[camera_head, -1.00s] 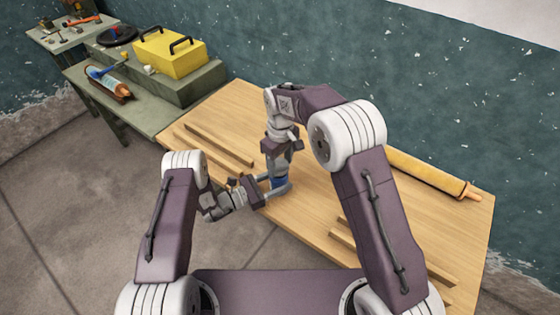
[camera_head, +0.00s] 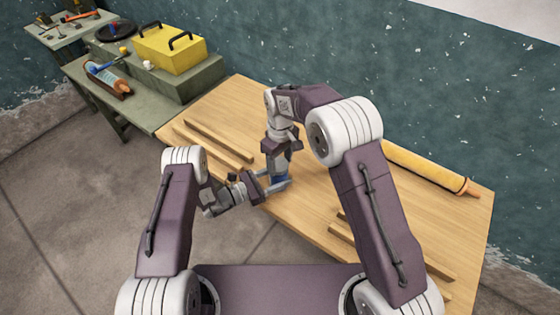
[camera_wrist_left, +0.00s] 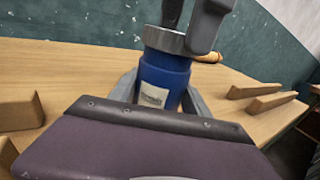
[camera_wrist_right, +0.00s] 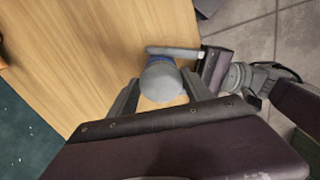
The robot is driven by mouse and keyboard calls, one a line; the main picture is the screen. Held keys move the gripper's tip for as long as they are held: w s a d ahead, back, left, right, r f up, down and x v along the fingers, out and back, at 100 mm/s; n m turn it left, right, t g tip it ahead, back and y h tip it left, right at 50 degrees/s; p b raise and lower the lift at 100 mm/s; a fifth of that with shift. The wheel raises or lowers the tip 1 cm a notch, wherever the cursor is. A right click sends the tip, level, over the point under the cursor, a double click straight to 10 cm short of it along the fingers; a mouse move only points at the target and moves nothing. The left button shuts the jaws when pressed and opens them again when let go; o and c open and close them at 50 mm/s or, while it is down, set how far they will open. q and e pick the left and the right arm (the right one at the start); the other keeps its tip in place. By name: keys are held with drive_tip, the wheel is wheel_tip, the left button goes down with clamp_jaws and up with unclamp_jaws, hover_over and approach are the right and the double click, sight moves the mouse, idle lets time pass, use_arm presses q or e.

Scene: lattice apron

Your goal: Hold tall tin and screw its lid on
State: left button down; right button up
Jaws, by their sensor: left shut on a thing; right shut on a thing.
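The tall tin (camera_wrist_left: 163,80) is a blue cylinder with a pale label and stands upright on the table; a little of its blue shows in the head view (camera_head: 281,179). My left gripper (camera_head: 278,186) is shut around the tin from the side, low on its body. The grey lid (camera_wrist_left: 165,40) sits at the top of the tin, and its round top shows in the right wrist view (camera_wrist_right: 160,82). My right gripper (camera_wrist_right: 163,92) points down from above and is shut on the lid. I cannot tell how tightly the lid is seated.
Wooden strips (camera_head: 218,141) lie on the table at the left and more (camera_head: 385,245) at the right front. A rolling-pin-like roll (camera_head: 430,168) lies along the back edge. A green bench (camera_head: 130,90) with a yellow toolbox (camera_head: 170,52) stands beyond the table's left end.

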drive_tip(key=shift+f, duration=0.6)
